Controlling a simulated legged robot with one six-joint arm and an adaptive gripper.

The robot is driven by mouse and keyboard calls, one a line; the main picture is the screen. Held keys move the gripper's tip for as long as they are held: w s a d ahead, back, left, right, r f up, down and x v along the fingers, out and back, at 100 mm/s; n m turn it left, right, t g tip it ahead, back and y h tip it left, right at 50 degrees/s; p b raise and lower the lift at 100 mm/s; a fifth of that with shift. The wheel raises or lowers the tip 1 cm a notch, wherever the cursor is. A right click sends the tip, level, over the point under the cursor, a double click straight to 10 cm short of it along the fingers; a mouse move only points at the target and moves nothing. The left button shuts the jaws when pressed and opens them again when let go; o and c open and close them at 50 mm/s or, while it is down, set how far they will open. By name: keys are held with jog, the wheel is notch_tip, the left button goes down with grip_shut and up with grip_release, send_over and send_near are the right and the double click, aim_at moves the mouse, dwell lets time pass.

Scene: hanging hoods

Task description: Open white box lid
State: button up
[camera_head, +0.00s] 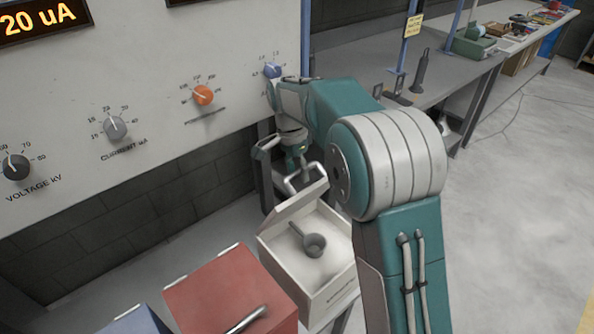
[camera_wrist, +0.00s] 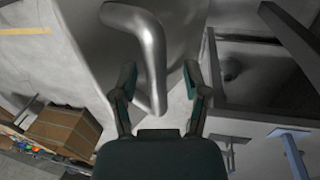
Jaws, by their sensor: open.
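The white box (camera_head: 329,287) stands at the lower middle of the head view, with a grey ladle-like cup (camera_head: 314,245) visible inside. Its white lid (camera_head: 298,203) is raised and tilted up at the box's far side. A bent metal handle (camera_head: 308,180) is on the lid. My gripper (camera_wrist: 158,82) is open, and the handle (camera_wrist: 150,45) looms large between and beyond its fingers in the wrist view. In the head view my gripper is just above the handle and partly hidden by my arm. I cannot tell whether the fingers touch the handle.
A red box (camera_head: 228,292) with a metal handle stands left of the white box, and a blue box (camera_head: 135,322) is farther left. A control panel (camera_head: 150,75) with knobs rises behind. A long bench (camera_head: 440,75) runs to the right, with open floor (camera_head: 510,180) beside it.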

jog(key=shift+d+r, duration=0.15)
jog(key=shift+r, duration=0.35)
jog(key=r, duration=0.8)
jog(key=shift+a+r, duration=0.2)
jog(key=shift+r, duration=0.2)
